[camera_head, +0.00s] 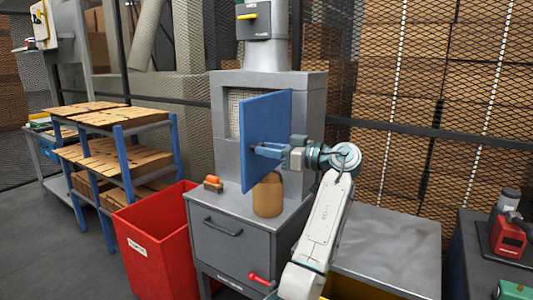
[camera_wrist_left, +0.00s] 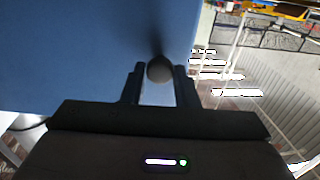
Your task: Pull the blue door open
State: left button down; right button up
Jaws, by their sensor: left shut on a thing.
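The blue door (camera_head: 262,112) stands swung out at an angle from the grey cabinet (camera_head: 312,105). Part of the opening (camera_head: 234,108) shows at the door's left. My left gripper (camera_head: 266,151) is at the door's face, with its arm reaching in from the lower right. In the left wrist view, a dark round knob (camera_wrist_left: 160,69) on the blue door (camera_wrist_left: 70,50) sits between the fingertips of my left gripper (camera_wrist_left: 160,80), which is shut on it. My right gripper is in neither view.
A brown jar (camera_head: 268,197) and a small orange-handled item (camera_head: 212,183) stand on the grey drawer unit (camera_head: 230,245) below the door. A red bin (camera_head: 155,245) is at its left, near a blue rack (camera_head: 122,160). A grey table (camera_head: 390,250) lies at right.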

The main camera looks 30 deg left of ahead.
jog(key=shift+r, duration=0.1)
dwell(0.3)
pick_arm(q)
jog(key=c, duration=1.1)
grip_release()
jog(key=shift+d, duration=0.1)
jog(key=d, duration=0.3)
jog(key=d+b, duration=0.1)
jog(key=d, duration=0.3)
jog(key=w+d+b, duration=0.1)
jog(key=d, duration=0.2)
jog(key=shift+d, duration=0.3)
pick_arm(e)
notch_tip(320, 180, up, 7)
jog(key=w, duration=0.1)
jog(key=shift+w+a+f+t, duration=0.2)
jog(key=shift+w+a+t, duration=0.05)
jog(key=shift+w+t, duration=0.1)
